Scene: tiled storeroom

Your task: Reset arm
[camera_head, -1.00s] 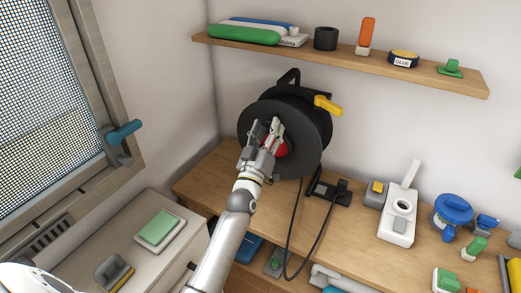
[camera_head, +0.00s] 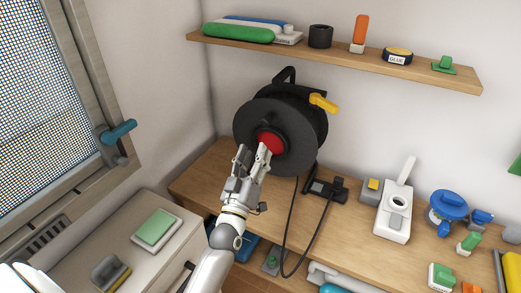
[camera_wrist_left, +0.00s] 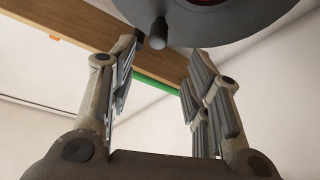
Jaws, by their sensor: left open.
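My left gripper (camera_head: 253,156) is open and empty in the head view, in front of the lower left of a black cable reel (camera_head: 303,115) with a red centre (camera_head: 270,142). My right gripper is not in view.
A wooden shelf (camera_head: 430,76) hangs above the reel. A window (camera_head: 50,90) and a pale cabinet (camera_head: 105,235) are at left.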

